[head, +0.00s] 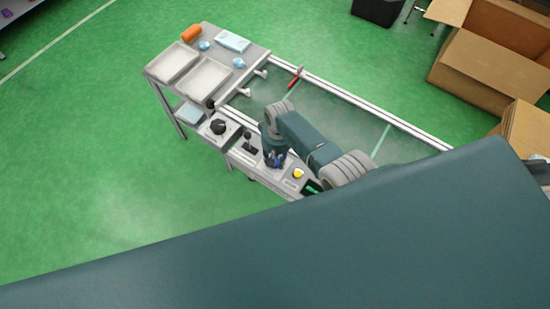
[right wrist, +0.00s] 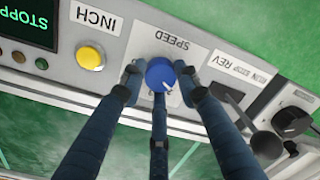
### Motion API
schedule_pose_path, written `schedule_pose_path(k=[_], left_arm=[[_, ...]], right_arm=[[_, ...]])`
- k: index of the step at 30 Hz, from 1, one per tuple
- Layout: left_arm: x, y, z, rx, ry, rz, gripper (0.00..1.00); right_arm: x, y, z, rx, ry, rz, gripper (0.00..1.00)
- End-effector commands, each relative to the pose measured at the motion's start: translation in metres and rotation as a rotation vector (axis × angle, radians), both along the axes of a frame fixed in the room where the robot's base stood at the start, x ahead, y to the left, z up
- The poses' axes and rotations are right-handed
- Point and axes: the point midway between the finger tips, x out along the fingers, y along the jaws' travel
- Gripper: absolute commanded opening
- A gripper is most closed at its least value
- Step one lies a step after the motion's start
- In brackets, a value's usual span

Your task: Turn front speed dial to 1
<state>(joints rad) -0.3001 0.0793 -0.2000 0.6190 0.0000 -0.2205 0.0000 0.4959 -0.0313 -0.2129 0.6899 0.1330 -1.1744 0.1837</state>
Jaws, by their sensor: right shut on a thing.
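The blue speed dial (right wrist: 158,72) sits on the grey control panel (right wrist: 150,30) under the label SPEED, which reads upside down in the right wrist view. A white pointer mark shows on the dial's lower right side. In the head view my right gripper (head: 274,158) is over the panel, and the dial is mostly hidden there. My left gripper is not in view.
A yellow INCH button (right wrist: 91,55) and a display (right wrist: 30,25) are left of the dial in the wrist view. A black lever (right wrist: 265,143) and a black knob (right wrist: 292,120) are to the right. Trays (head: 205,79) stand on the table behind. Cardboard boxes (head: 485,70) stand at right.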

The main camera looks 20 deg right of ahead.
Motion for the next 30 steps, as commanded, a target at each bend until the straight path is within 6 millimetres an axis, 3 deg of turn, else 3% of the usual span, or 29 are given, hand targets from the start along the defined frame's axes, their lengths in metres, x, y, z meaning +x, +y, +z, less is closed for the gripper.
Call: schedule_pose_path(k=[15,30], left_arm=[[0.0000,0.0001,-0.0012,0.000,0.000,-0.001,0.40],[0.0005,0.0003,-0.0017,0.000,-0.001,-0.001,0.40]], right_arm=[[0.0041,0.0007,0.0017,-0.001,-0.008,0.398,0.05],[0.0046,0.0013,0.0022,0.000,-0.009,0.514,0.05]])
